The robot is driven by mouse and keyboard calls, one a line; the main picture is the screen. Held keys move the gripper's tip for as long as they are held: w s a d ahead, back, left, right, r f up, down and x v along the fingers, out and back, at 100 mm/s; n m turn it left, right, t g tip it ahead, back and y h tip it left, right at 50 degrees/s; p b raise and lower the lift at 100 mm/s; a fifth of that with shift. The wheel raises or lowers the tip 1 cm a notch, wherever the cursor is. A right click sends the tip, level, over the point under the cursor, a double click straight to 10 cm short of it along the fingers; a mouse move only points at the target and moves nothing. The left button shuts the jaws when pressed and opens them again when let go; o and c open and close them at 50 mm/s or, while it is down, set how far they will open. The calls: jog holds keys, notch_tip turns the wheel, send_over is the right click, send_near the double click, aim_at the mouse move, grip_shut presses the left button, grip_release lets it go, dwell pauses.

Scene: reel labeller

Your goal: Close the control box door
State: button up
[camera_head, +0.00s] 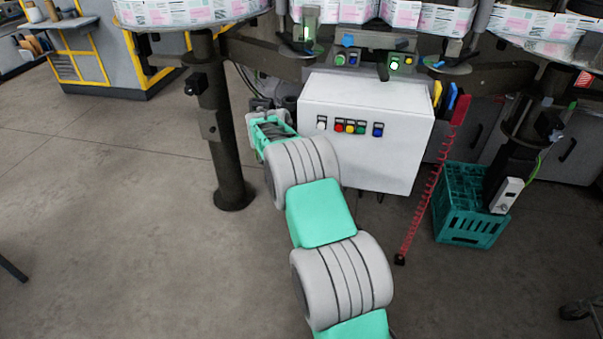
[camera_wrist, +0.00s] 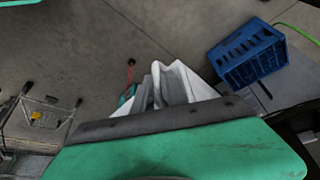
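The white control box (camera_head: 320,85) hangs under the machine in the head view. Its front door (camera_head: 365,155) carries a row of coloured buttons and looks flush or nearly flush with the box; I cannot tell whether a gap remains. My arm reaches up to the left side of the box, partly covering the door's lower left edge. Contact with the door cannot be made out.
A dark post (camera_head: 222,130) stands left of my arm. A teal crate (camera_head: 462,222) and a red coiled cord (camera_head: 425,195) are right of the box. A blue crate (camera_wrist: 248,53) shows in the wrist view.

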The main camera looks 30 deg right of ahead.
jog(key=v, duration=0.7)
jog(key=shift+r+p, duration=0.15)
jog(key=shift+p, duration=0.15)
jog(key=shift+a, duration=0.15)
